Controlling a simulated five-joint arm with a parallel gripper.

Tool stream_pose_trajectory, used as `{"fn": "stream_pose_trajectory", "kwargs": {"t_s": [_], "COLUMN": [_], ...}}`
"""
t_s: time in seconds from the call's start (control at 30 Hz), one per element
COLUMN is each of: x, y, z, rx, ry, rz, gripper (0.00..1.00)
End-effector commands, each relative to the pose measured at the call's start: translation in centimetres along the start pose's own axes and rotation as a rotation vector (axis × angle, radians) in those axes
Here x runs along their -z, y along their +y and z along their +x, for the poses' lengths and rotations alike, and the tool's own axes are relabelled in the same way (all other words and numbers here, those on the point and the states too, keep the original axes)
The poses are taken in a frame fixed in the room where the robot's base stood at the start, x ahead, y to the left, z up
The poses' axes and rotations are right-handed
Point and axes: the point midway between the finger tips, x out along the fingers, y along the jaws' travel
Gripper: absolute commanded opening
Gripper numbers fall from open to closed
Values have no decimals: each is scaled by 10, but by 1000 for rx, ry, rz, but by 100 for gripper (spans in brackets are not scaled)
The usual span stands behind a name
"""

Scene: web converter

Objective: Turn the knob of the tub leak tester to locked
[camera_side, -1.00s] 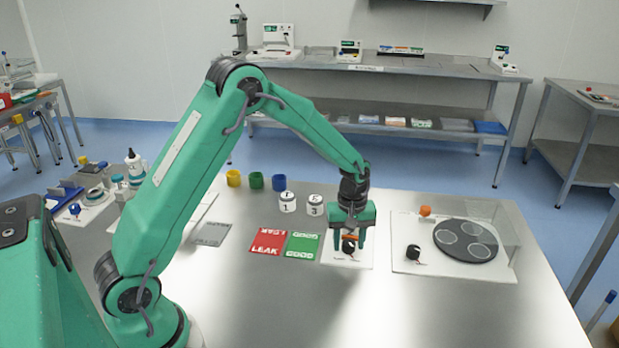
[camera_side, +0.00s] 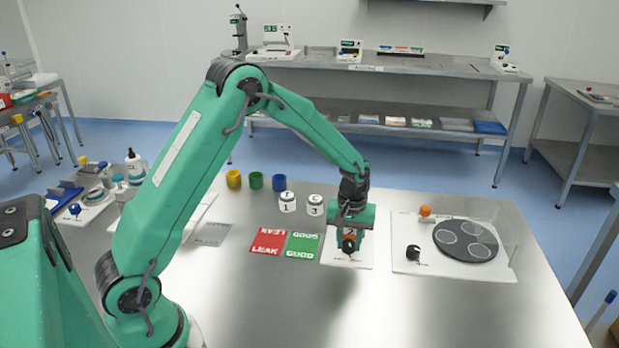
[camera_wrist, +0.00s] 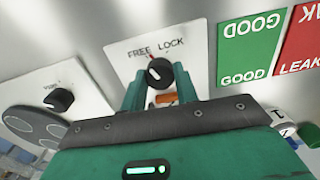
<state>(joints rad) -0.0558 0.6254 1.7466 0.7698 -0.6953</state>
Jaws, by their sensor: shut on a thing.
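The tub leak tester is a white plate (camera_side: 362,258) near the table's middle, also in the wrist view (camera_wrist: 195,40), printed FREE on the left and LOCK on the right. Its black knob (camera_wrist: 159,73) has a white mark, and a short red line lies between the words. The knob (camera_side: 349,246) is partly covered in the side view. An orange part (camera_wrist: 166,99) sits just behind the knob, partly hidden by my gripper. My gripper (camera_wrist: 159,80) points down with a finger on each side of the knob, shut on it. It also shows in the side view (camera_side: 350,240).
Right of the tester stands another white plate (camera_side: 405,262) with a black knob (camera_side: 413,253), an orange part and a dark round disc (camera_side: 466,240). Red LEAK (camera_side: 267,243) and green GOOD (camera_side: 301,245) mats lie left. The front table is clear.

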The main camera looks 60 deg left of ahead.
Motion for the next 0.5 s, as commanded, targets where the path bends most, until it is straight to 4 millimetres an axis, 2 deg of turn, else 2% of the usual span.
{"fn": "stream_pose_trajectory", "kwargs": {"t_s": [0.5], "x": [0], "y": [0], "z": [-1], "rx": [0], "ry": [0], "rz": [486], "gripper": [7]}}
